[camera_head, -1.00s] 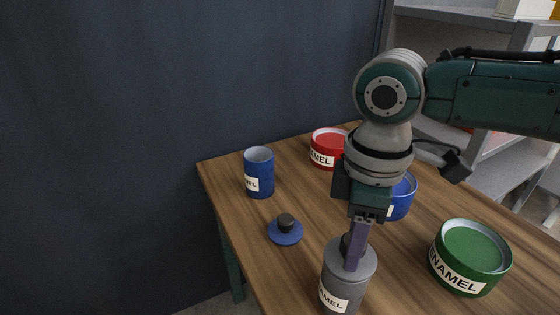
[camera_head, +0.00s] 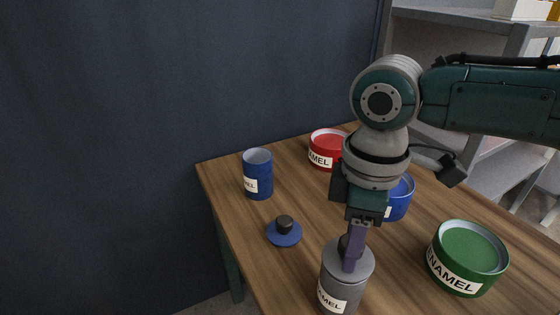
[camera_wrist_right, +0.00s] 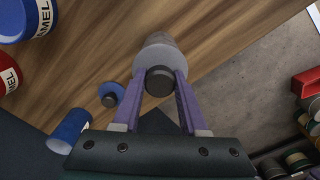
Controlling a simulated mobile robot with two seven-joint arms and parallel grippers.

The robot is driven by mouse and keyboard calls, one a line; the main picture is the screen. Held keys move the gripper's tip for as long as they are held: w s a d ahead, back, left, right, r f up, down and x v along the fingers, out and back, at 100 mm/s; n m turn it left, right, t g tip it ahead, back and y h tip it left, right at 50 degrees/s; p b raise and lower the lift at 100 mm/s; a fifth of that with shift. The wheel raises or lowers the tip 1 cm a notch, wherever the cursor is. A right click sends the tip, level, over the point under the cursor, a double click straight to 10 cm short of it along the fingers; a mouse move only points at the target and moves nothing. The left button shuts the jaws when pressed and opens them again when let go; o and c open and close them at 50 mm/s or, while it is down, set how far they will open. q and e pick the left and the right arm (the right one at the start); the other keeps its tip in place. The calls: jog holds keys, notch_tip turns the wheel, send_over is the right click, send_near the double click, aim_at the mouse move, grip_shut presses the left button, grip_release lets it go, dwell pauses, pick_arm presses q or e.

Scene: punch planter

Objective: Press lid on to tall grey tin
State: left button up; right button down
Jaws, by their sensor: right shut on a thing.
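The tall grey tin (camera_head: 337,292) stands upright near the table's front edge, with a white label on its side. A grey lid (camera_head: 362,265) with a dark knob sits on top of it; it also shows in the right wrist view (camera_wrist_right: 158,57). I cannot tell whether the lid is fully seated. My right gripper (camera_head: 351,255) points down and is shut on the lid's dark knob, which shows between the purple fingers in the right wrist view (camera_wrist_right: 159,82). My left gripper is not in view.
A blue lid (camera_head: 283,235) with a dark knob lies on the wooden table (camera_head: 235,205). A tall blue tin (camera_head: 258,175) stands behind it. A red tin (camera_head: 327,147), a wide blue tin (camera_head: 401,197) and a green tin (camera_head: 467,260) stand around the arm. Grey shelving (camera_head: 460,45) is behind.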

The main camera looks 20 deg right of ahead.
jog(key=shift+c, duration=2.1)
grip_release()
jog(key=shift+o, duration=0.3)
jog(key=shift+o, duration=0.4)
jog(key=shift+o, duration=1.4)
